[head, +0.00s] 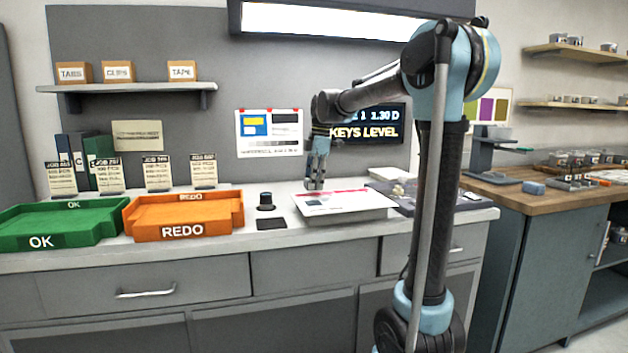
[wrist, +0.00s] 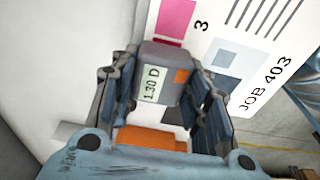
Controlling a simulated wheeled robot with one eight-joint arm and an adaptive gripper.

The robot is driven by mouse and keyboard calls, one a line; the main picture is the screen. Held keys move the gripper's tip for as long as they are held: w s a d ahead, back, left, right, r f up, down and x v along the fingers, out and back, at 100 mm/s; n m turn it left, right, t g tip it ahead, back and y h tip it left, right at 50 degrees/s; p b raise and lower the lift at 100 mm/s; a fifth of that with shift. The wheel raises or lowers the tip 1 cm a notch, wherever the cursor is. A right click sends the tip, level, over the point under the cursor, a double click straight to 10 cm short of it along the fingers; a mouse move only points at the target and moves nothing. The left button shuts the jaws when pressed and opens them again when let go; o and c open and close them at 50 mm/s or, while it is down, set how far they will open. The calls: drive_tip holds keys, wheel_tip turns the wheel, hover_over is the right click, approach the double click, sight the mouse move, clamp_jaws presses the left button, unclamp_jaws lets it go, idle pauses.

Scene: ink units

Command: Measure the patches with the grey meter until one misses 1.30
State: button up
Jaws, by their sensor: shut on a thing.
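My gripper (head: 316,185) is shut on the grey meter (wrist: 160,62), over the back left of the white printed sheet (head: 345,201). In the wrist view, the meter's display reads 1.30 D, and an orange square is beside it. The sheet (wrist: 228,50) shows there with the marks 3 and JOB 403. A magenta patch (wrist: 175,18) lies just beyond the meter, by the 3; the meter hides part of the sheet. I cannot tell whether the meter touches the sheet. The wall screen (head: 365,124), partly behind my arm, shows 1.30 D and KEYS LEVEL.
A green OK tray (head: 41,241) and an orange REDO tray (head: 183,231) stand left on the counter, with several job cards (head: 158,172) behind. A dark knob-like object (head: 266,202) and dark pad (head: 271,224) lie between REDO and the sheet.

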drive_tip(key=shift+d+f, duration=0.15)
drive_tip(key=shift+f, duration=0.55)
drive_tip(key=shift+s, duration=0.1)
drive_tip(key=shift+f, duration=0.25)
idle(0.8)
drive_tip(key=shift+r, duration=0.1)
drive_tip(key=shift+r, duration=1.45)
drive_tip(key=shift+f, duration=1.45)
